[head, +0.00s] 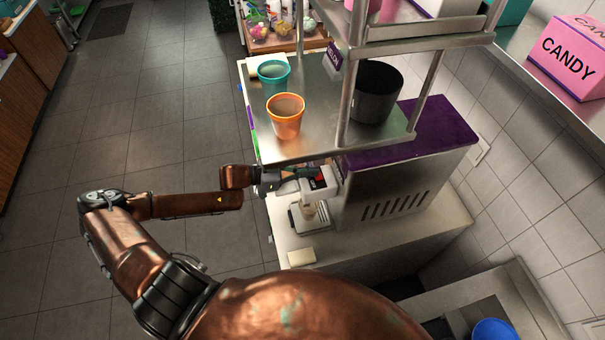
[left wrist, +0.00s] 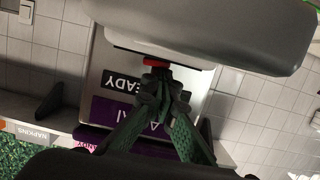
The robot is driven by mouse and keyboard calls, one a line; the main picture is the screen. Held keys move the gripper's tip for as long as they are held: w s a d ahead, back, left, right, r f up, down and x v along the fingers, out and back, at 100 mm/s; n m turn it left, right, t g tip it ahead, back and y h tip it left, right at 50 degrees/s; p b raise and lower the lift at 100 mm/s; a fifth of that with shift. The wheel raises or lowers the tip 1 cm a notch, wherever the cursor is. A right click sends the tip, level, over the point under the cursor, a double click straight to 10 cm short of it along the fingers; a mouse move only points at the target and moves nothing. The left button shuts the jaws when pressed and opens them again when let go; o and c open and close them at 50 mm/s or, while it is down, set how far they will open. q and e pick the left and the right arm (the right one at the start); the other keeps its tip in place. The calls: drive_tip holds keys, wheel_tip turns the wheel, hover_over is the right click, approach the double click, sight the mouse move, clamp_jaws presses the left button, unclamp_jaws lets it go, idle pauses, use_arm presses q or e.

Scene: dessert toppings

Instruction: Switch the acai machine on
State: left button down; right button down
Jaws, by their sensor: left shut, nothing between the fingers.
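The acai machine (head: 395,190) is a steel box with side vents and a purple top, standing on the counter. Its pale dispenser head with a small red part (head: 319,184) faces left, above a drip tray. My left gripper (head: 314,173) is shut and empty at this head. In the left wrist view its green fingers (left wrist: 160,78) are together just by the red part (left wrist: 155,62), beside an upside-down "READY" label (left wrist: 121,83). I cannot tell whether they touch the red part. My right gripper is not in view.
A steel shelf (head: 305,140) above the machine holds an orange cup (head: 286,117), a teal cup (head: 273,75) and a dark pot (head: 377,92); its post stands near my gripper. A small pale block (head: 301,257) lies on the counter (head: 350,247). Open floor lies left.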

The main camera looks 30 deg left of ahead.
use_arm(q)
drive_tip(key=shift+a+f, duration=0.15)
drive_tip(key=shift+f, duration=0.25)
drive_tip(key=shift+s, duration=0.15)
drive_tip(key=shift+s+a, duration=0.4)
drive_tip(key=shift+a, duration=0.05)
drive_tip(key=v, duration=0.7)
drive_tip(key=r+v, duration=0.1)
drive_tip(key=v, duration=0.2)
drive_tip(key=shift+s+a+r, duration=0.1)
drive_tip(key=shift+s, duration=0.05)
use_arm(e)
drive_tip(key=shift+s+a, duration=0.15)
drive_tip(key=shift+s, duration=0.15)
